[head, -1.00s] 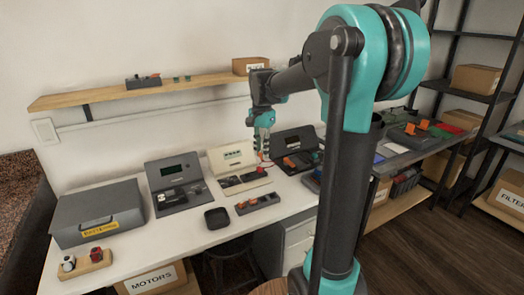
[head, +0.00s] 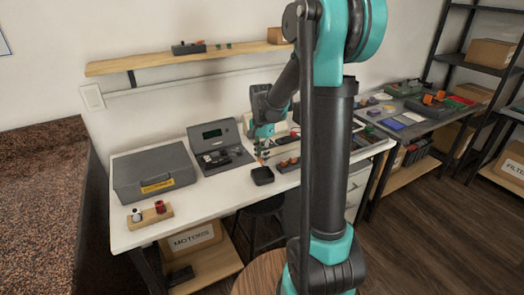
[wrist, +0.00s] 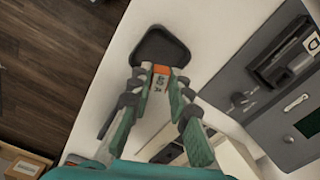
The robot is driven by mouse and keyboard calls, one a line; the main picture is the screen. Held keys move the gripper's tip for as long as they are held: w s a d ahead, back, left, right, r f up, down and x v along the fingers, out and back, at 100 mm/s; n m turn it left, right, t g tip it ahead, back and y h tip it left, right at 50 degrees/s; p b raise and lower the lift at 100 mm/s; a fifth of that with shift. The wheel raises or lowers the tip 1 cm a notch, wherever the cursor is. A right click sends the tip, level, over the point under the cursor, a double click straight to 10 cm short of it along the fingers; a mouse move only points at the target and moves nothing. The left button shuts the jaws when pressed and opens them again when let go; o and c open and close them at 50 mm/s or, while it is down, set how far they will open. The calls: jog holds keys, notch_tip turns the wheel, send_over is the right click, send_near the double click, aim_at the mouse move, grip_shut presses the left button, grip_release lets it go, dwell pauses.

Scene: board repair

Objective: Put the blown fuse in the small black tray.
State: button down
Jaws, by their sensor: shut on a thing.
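The small black tray (head: 262,177) sits near the front edge of the white bench. In the wrist view the tray (wrist: 160,44) lies just beyond my fingertips. My gripper (head: 262,155) points down above the tray. In the wrist view my gripper (wrist: 155,78) is shut on a fuse (wrist: 159,70) with an orange end and a pale body with dark lettering. The fuse appears apart from the tray, near its rim; the exact height cannot be told. Whether the fuse is blown cannot be seen.
A grey device with a screen (head: 217,148) stands behind the tray. A grey case (head: 153,172) and a wooden holder (head: 150,216) are to the left. A dark strip with orange parts (head: 288,165) is close on the right. Bare white bench lies left of the tray.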

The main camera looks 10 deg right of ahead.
jog(key=shift+f, duration=3.05)
jog(key=c, duration=1.3)
grip_release()
jog(key=shift+c, duration=0.2)
